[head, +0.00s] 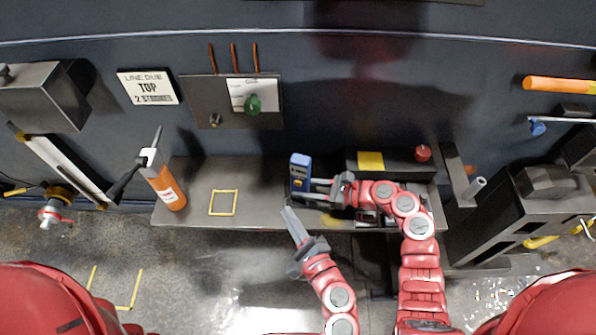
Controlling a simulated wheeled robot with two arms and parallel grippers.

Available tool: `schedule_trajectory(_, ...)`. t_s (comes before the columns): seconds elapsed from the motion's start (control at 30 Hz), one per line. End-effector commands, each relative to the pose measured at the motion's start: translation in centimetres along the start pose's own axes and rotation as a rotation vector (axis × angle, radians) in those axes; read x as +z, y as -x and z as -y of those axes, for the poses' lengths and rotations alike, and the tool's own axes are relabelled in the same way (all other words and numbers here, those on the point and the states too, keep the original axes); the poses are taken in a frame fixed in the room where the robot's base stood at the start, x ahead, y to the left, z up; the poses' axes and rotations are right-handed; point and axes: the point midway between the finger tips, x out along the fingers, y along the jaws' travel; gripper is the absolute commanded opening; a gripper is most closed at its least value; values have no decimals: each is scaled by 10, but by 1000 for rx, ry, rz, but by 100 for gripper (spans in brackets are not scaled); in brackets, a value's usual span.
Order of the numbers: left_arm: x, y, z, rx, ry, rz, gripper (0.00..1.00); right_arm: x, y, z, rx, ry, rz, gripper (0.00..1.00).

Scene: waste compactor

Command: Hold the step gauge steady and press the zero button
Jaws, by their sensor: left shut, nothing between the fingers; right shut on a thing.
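The step gauge (300,165) is a small blue device with a yellow-marked lower part, standing near the middle of the dark grey bench. My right gripper (312,187) reaches in from the right and is shut on the gauge's lower right side. My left gripper (288,211) is shut and empty. Its tips are at the bench's front edge, a little below and left of the gauge, apart from it in the picture. The zero button is too small to make out, and the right fingers cover part of the gauge.
An orange sealant tube (166,188) stands at the bench's left end. A yellow square outline (223,202) marks bare bench left of the gauge. A dark box with a yellow patch (370,161) and a red button (423,153) are behind my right arm.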

Motion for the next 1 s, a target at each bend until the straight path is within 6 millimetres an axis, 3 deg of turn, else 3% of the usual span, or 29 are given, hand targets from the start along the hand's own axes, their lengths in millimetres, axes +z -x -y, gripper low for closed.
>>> schedule_trajectory(0.17,0,0,0,0,0,0,0,1,0,0,0,0,1,9)
schedule_trajectory(0.2,0,0,0,0,0,0,0,0,0,0,0,0,1,45)
schedule_trajectory(0.37,0,0,0,0,0,0,0,0,0,0,0,0,1,74)
schedule_trajectory(0.73,0,0,0,0,0,0,0,0,5,1,-2,0,1,75)
schedule_trajectory(0.87,0,0,0,0,0,0,0,0,25,2,-7,1,2,75)
schedule_trajectory(1.0,0,0,0,0,0,0,0,0,57,2,-9,-1,0,75)
